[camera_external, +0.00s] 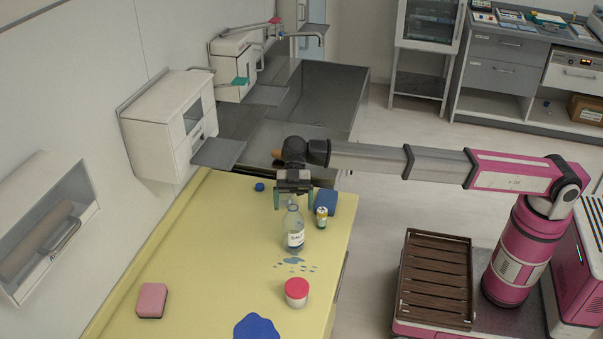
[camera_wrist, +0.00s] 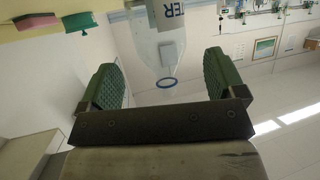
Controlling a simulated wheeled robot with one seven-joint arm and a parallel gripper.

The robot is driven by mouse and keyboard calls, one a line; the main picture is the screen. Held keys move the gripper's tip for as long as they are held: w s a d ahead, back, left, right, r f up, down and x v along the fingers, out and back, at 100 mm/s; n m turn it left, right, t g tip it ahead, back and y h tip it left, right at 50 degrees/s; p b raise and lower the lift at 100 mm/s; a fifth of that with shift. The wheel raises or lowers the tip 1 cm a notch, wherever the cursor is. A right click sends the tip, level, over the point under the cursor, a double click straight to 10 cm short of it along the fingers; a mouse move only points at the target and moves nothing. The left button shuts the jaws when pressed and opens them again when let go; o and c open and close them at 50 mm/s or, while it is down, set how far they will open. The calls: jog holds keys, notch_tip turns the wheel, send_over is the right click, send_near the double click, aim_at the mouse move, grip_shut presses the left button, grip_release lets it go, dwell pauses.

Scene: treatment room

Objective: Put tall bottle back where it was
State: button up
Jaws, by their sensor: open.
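The tall bottle (camera_external: 294,238) is clear with a white label and stands upright on the yellow tabletop (camera_external: 207,235). My gripper (camera_external: 292,203) is open, pointing down, with its green fingers on either side of the bottle's top. In the wrist view the bottle (camera_wrist: 168,50) appears upside down, its neck ring between the open fingers (camera_wrist: 163,78), with gaps on both sides. The fingers do not appear to touch it.
Blue-grey splashes (camera_external: 292,262) lie just in front of the bottle. A small yellow-and-white container (camera_external: 321,217) and a blue block (camera_external: 325,200) stand close on the right. A red-lidded jar (camera_external: 297,291), a pink sponge (camera_external: 151,300) and a blue patch (camera_external: 257,327) are nearer the camera.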

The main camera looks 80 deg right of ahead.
jog(key=v, duration=0.6)
